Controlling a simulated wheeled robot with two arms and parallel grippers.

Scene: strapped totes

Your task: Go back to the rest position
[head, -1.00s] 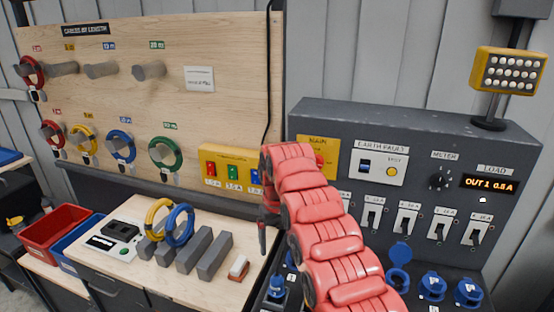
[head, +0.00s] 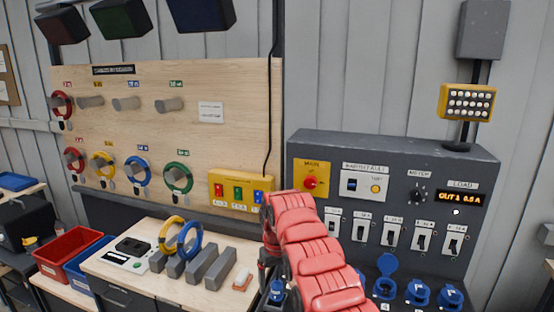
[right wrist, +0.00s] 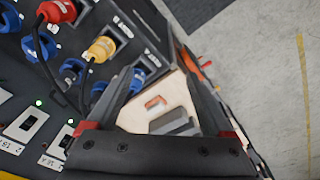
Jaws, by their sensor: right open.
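My right arm, with red padded links, rises in the lower middle of the head view and bends down at its wrist. My right gripper (head: 266,272) hangs beside the grey panel's left edge, near the bench's right end, its fingertips partly hidden. In the right wrist view the right gripper (right wrist: 157,75) has its two dark fingers spread, with nothing between them. Past the fingers lies the wooden bench top with an orange-and-white block (right wrist: 155,102). My left gripper is not in view.
The grey switch panel (head: 400,148) has blue sockets (head: 418,292) along its front. The bench holds a yellow ring (head: 166,240), a blue ring (head: 183,246) and grey blocks (head: 217,268). A pegboard (head: 240,130) with coiled cables stands behind. A red bin (head: 62,256) is at left.

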